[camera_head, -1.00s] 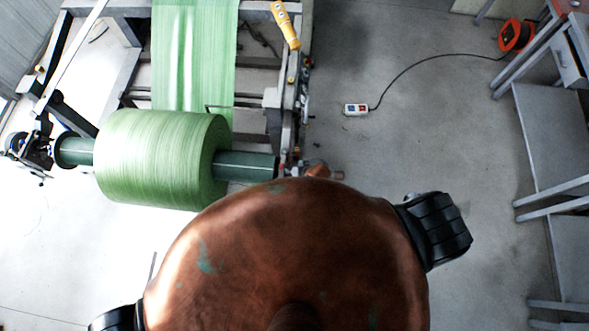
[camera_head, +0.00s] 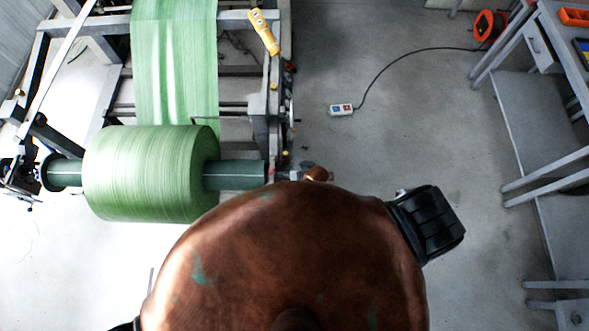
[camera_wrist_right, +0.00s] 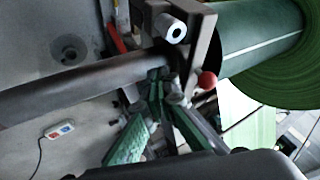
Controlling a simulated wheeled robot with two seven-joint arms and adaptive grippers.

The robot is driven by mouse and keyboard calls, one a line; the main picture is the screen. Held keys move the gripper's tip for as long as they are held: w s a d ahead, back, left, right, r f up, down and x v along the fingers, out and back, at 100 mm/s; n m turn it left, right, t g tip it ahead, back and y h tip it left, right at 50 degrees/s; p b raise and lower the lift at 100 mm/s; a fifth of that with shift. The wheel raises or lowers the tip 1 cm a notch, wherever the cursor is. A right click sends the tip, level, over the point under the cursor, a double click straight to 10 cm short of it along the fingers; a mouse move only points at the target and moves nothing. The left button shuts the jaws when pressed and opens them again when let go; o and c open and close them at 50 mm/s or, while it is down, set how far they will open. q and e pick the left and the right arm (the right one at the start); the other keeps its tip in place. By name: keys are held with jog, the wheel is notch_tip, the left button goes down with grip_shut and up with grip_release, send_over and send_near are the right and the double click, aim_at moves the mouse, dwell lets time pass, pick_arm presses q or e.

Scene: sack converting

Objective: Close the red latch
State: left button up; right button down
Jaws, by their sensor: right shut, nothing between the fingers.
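In the right wrist view a red ball knob (camera_wrist_right: 207,80), which looks like the latch handle, sits on a grey bracket (camera_wrist_right: 200,42) at the end of the green roll shaft (camera_wrist_right: 240,38). My right gripper (camera_wrist_right: 158,86) is shut and empty, with its green-padded fingers converging just left of and slightly below the knob. I see a small gap in the picture between fingertips and knob; depth is hard to judge. In the head view the shaft end (camera_head: 236,174) shows, but the latch there is too small to make out. My left gripper is not in view.
A large green roll (camera_head: 150,172) hangs on the grey machine frame (camera_head: 262,125). A yellow control pendant (camera_head: 264,32) hangs above. A white socket box (camera_head: 341,109) with a black cable lies on the floor.

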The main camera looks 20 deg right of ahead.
jog(key=p+v, duration=0.1)
jog(key=v, duration=0.9)
jog(key=shift+s+a, duration=0.15)
jog(key=shift+s, duration=0.1)
